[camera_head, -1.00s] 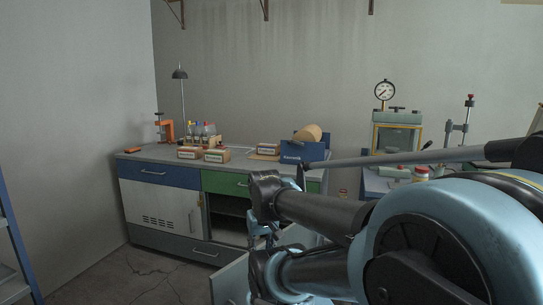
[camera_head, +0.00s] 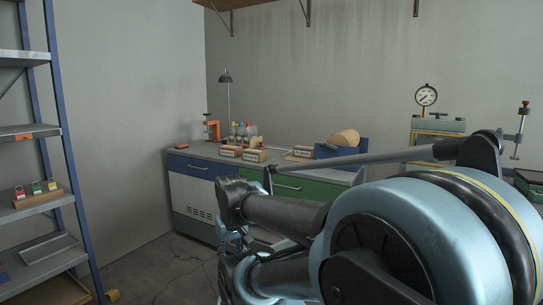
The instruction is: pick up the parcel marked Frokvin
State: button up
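Small brown parcels with pale labels stand on the grey bench top (camera_head: 205,152): one at the left (camera_head: 230,151), one just right of it and nearer (camera_head: 253,156), and one farther right (camera_head: 302,151) beside a blue bin. The writing on the labels is too small to read, so I cannot tell which is marked Frokvin. My own arm fills the lower middle and right of the view and hides part of the bench front. I cannot make out my gripper's fingers.
A blue bin (camera_head: 350,156) with a tan roll (camera_head: 345,137) stands right of the parcels. Bottles (camera_head: 243,131), an orange clamp (camera_head: 212,130) and a lamp (camera_head: 226,78) stand behind. A metal shelf (camera_head: 30,132) is at the left. Floor (camera_head: 170,262) shows between shelf and bench.

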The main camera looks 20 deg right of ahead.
aim_at(299, 151)
jog(key=u, duration=1.3)
jog(key=k, duration=1.35)
jog(key=z, duration=1.9)
jog(key=i, duration=1.65)
jog(key=u, duration=0.05)
